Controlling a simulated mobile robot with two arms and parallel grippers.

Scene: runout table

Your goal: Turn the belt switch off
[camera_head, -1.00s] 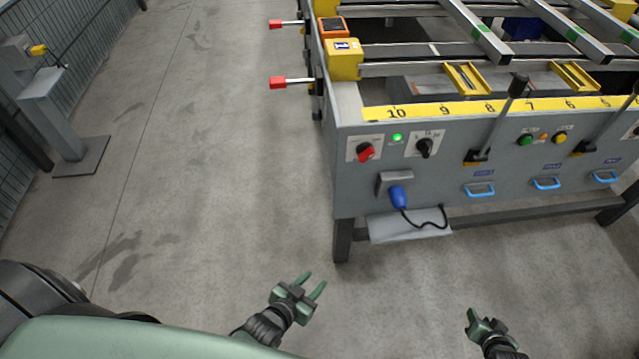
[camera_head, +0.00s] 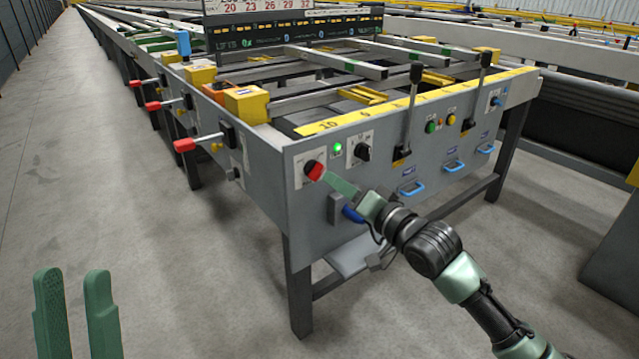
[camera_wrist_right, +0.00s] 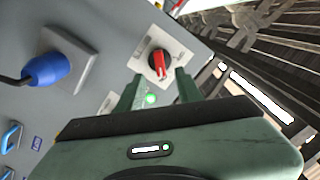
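The red rotary switch (camera_head: 314,170) sits on a white plate at the left end of the grey panel; its label is too small to read. In the right wrist view the red switch (camera_wrist_right: 157,62) shows its handle pointing down the picture. My right gripper (camera_head: 329,180) is in front of the panel, close to the switch. Its two fingers (camera_wrist_right: 159,77) are apart, with the switch ahead and between their tips; I cannot tell whether they touch it. My left gripper (camera_head: 75,312) is open and empty at the lower left, away from the table.
A lit green lamp (camera_head: 337,147) and a black rotary knob (camera_head: 362,152) are right of the switch. A blue plug (camera_head: 352,213) with its cable is below. Black levers (camera_head: 409,110) stand along the panel. Red-tipped handles (camera_head: 186,145) jut from the left side. The left floor is clear.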

